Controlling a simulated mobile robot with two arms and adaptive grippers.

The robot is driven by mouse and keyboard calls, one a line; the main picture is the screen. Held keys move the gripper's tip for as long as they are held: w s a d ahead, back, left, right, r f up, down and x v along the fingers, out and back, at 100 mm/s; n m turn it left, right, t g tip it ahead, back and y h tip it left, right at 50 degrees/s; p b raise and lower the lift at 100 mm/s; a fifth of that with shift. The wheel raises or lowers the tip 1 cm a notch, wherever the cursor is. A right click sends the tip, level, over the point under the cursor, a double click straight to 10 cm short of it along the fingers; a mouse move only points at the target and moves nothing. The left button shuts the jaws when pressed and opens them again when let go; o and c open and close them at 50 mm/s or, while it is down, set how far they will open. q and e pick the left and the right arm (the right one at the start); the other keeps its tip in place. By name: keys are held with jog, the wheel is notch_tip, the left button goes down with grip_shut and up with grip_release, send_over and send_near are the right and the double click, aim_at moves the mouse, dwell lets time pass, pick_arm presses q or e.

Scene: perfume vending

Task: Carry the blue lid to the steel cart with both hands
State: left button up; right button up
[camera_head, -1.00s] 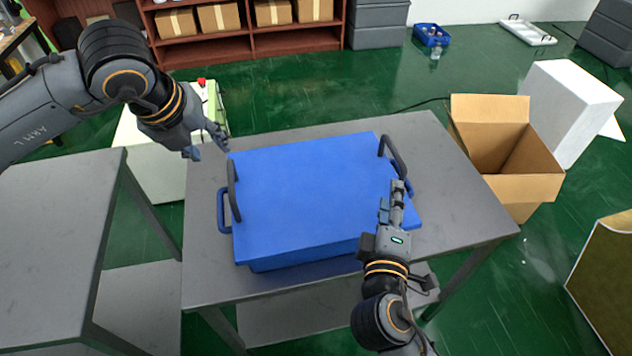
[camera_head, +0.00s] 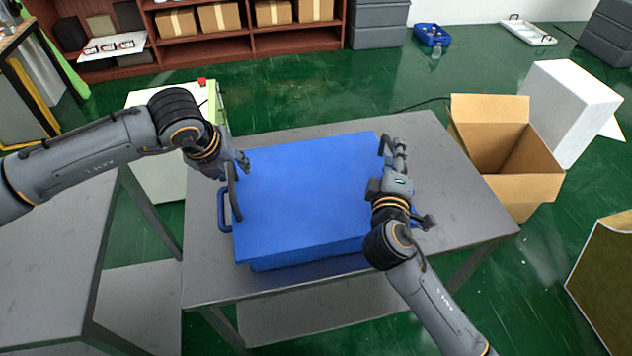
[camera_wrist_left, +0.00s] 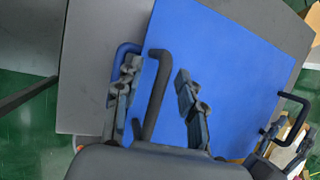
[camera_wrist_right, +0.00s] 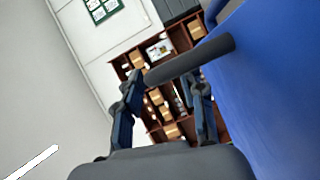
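The blue lid (camera_head: 305,185) lies flat on a blue box (camera_head: 310,258) on a grey metal table (camera_head: 460,190). It has a dark handle at each side. My left gripper (camera_head: 240,164) is at the left handle (camera_head: 232,200); in the left wrist view its open fingers (camera_wrist_left: 157,75) stand either side of the black handle (camera_wrist_left: 155,95). My right gripper (camera_head: 397,150) is at the right handle (camera_head: 384,145), partly hiding it. In the right wrist view its fingers (camera_wrist_right: 166,88) are apart, with the dark handle bar (camera_wrist_right: 195,58) crossing between and beyond their tips.
A grey steel surface (camera_head: 60,250), perhaps the steel cart, stands at the left with a gap to the table. An open cardboard box (camera_head: 505,150) and a white block (camera_head: 570,105) stand on the floor to the right. A shelf (camera_head: 240,45) is behind.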

pick_arm(q)
grip_shut()
pick_arm(e)
grip_shut()
pick_arm(q)
jog(key=shift+r, duration=0.2)
pick_arm(e)
jog(key=shift+r, duration=0.15)
